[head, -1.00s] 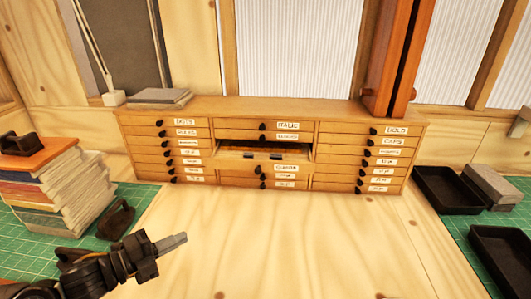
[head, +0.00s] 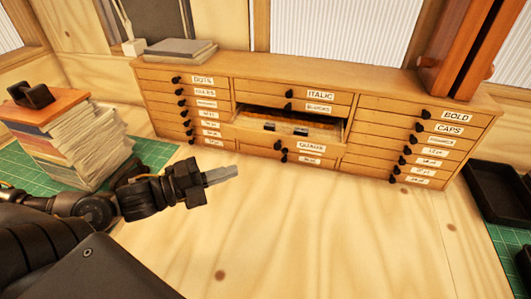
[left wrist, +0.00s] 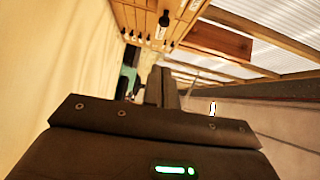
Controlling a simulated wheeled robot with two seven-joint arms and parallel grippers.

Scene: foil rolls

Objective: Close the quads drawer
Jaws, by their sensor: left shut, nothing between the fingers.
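The wooden cabinet (head: 205,78) of small labelled drawers stands at the back of the bench. In its middle column one drawer (head: 285,134) is pulled out, its inside showing below the blocks drawer. A label that seems to read quads (head: 310,147) is at its front, with dark knobs beside it. My left gripper (head: 222,175) is shut and empty, in front and to the left of the open drawer, not touching it. In the left wrist view its shut fingers (left wrist: 162,88) point towards the cabinet side, with knobs at the top. My right gripper is out of view.
A stack of papers and books (head: 75,140) stands at the left on a green mat (head: 150,152). Black trays (head: 497,190) lie at the right. A grey slab (head: 178,50) lies on the cabinet. The bench before the cabinet is clear.

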